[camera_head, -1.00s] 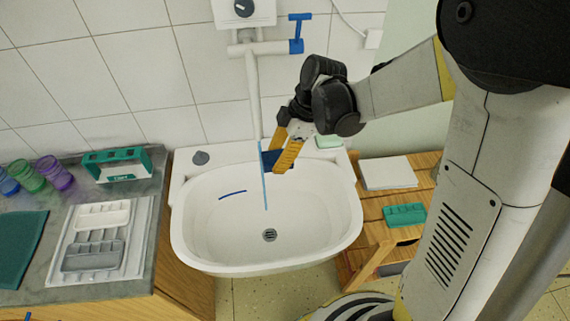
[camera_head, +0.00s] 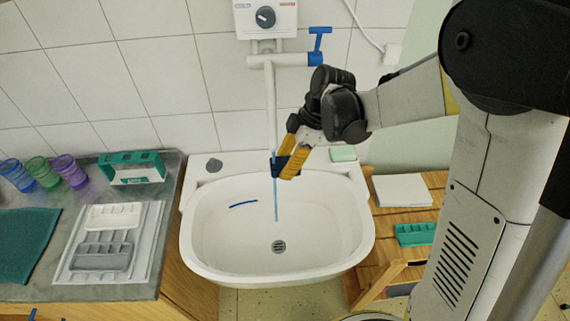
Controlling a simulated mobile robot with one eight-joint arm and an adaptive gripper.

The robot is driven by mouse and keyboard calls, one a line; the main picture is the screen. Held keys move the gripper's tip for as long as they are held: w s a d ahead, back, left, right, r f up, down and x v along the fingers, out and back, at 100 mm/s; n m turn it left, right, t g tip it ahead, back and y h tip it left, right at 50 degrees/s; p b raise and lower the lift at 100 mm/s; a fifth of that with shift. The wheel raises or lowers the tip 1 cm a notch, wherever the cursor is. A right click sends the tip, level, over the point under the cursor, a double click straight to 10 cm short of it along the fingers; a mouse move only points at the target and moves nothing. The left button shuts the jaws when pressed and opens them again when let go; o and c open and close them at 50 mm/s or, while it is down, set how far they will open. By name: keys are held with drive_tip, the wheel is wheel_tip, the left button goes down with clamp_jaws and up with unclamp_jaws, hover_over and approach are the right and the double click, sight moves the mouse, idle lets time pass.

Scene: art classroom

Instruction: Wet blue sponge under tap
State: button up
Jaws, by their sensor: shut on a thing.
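My gripper (camera_head: 284,165) is over the back right part of the white sink (camera_head: 215,257), its yellow fingers pointing down. It is shut on the dark blue sponge (camera_head: 279,161), which is partly hidden by the fingers. A thin light blue stream of water (camera_head: 276,200) runs down from the spout into the basin, passing at the sponge; the exact contact is hard to see. The tap (camera_head: 290,60) is on the wall, with a blue lever handle (camera_head: 319,40) and a long white spout pipe.
Soap (camera_head: 343,153) and a grey object (camera_head: 214,165) sit on the sink's back ledge. The left counter holds cups (camera_head: 42,170) and trays (camera_head: 103,255). A wooden shelf (camera_head: 390,222) stands at the right.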

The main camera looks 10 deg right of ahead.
drive_tip(key=s+d, duration=0.3)
drive_tip(key=s, duration=0.4)
drive_tip(key=shift+d, duration=0.25)
idle(1.3)
drive_tip(key=s+d+r+p, duration=0.2)
drive_tip(key=s+r+p, duration=0.1)
drive_tip(key=s+r, duration=0.1)
drive_tip(key=shift+s+p, duration=0.25)
drive_tip(key=shift+p, duration=0.1)
drive_tip(key=shift+d, duration=0.1)
idle(0.6)
drive_tip(key=w+d+f+m+t+h+b, duration=0.4)
drive_tip(key=w+f+m, duration=0.5)
drive_tip(key=m, duration=0.9)
drive_tip(key=d, duration=0.2)
drive_tip(key=shift+w+d+t, duration=0.2)
drive_tip(key=shift+d+t, duration=0.1)
drive_tip(key=shift+d, duration=0.1)
